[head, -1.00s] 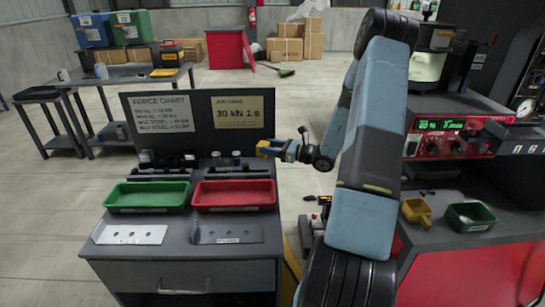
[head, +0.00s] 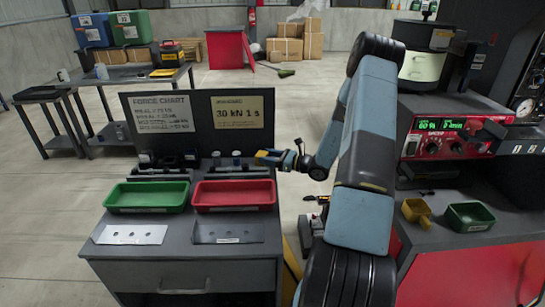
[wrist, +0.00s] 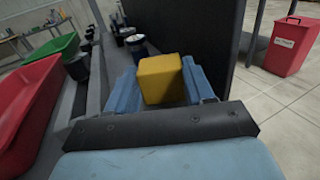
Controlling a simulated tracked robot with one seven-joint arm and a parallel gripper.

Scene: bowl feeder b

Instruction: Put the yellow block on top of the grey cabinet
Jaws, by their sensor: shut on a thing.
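My gripper (head: 268,157) is shut on the yellow block (wrist: 161,79), which sits between its blue fingers in the wrist view. In the head view the block is small and mostly covered by the fingers. The gripper is at the right end of the dark upright board, near the right edge of the grey cabinet (head: 190,277). The cabinet has a drawer in front and its grey top carries trays and plates. I cannot tell the block's exact height above the top.
A green tray (head: 147,196) and a red tray (head: 234,194) stand on the cabinet, with two metal plates in front. Small dark cylinders stand before the upright board (head: 199,120). A red-panelled bench (head: 470,255) with a yellow scoop (head: 417,212) is at right.

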